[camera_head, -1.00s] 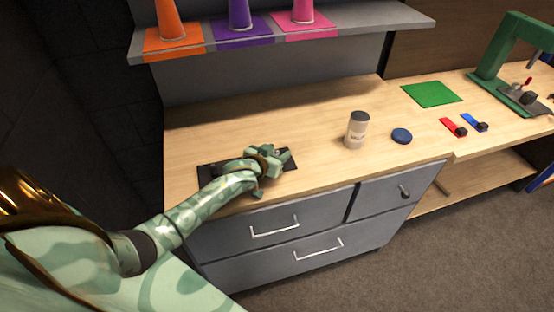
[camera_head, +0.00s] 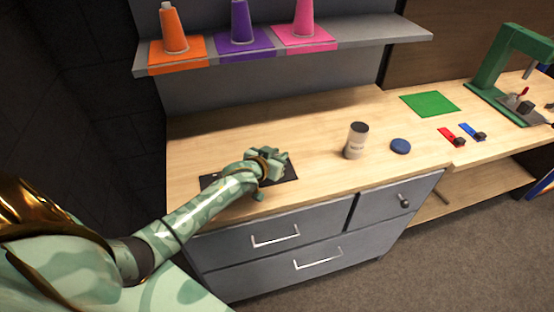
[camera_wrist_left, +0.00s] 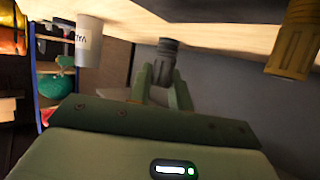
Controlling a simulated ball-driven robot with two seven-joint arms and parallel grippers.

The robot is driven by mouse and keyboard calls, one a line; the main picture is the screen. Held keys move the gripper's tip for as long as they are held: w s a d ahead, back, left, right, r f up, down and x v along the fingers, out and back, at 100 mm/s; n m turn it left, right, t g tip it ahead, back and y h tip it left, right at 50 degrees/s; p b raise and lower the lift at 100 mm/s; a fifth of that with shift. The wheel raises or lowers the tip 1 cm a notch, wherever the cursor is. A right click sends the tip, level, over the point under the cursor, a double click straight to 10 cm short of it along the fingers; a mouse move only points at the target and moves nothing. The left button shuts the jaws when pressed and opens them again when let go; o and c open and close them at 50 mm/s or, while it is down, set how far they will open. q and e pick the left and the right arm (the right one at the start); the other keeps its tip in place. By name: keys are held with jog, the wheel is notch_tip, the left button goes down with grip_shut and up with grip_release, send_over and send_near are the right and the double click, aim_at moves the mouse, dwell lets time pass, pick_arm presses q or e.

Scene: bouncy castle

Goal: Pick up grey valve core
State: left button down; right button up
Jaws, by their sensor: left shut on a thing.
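My left gripper (camera_head: 281,158) is over the right part of the black mat (camera_head: 290,174) on the wooden worktop. In the left wrist view its two fingers (camera_wrist_left: 163,83) are shut on a dark grey, stepped cylindrical piece, the grey valve core (camera_wrist_left: 167,47). In the head view the core is hidden by the hand. A brass-coloured ribbed cylinder (camera_wrist_left: 294,42) is at the right of the wrist view, apart from the fingers. My right gripper is in neither view.
A white jar with a dark lid (camera_head: 356,142) and a blue disc (camera_head: 400,146) stand right of the mat. A green square (camera_head: 430,103) lies farther right, near a green press (camera_head: 497,65). A shelf (camera_head: 370,36) with orange, purple and pink cones overhangs the back. The worktop behind the mat is clear.

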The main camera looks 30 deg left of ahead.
pick_arm(q)
jog(key=s+d+r+p, duration=0.3)
jog(key=s+d+r, duration=0.3)
jog(key=d+r, duration=0.3)
jog(key=d, duration=0.3)
jog(key=shift+s+d+r, duration=0.15)
jog(key=shift+d+r, duration=0.05)
jog(key=shift+r, duration=0.05)
